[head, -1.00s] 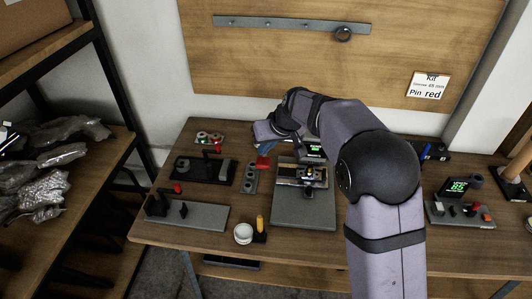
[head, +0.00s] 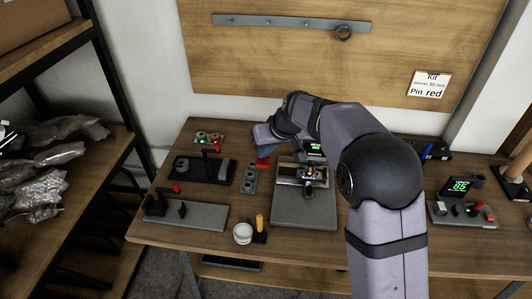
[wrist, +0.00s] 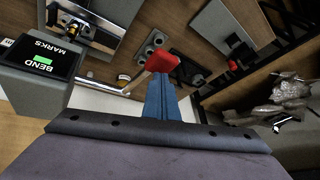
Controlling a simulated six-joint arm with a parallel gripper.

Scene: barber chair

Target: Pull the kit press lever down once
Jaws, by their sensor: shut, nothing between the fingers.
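A red lever handle (wrist: 162,61) sits at the end of a pale rod in the wrist view. It also shows as a small red block (head: 263,163) in the head view, left of the grey press-like plate (head: 303,210). My gripper (wrist: 163,82) has blue fingers, shut and empty, with the tips at the near edge of the red handle. I cannot tell whether they touch it. The lever's pivot is not clear.
Left of the handle are a grey strip with round holes (head: 249,179), a black fixture (head: 207,170) and a grey plate fixture (head: 197,216). A white cup (head: 243,233) stands at the front. A "BEND MARKS" display (wrist: 42,58) is close by in the wrist view.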

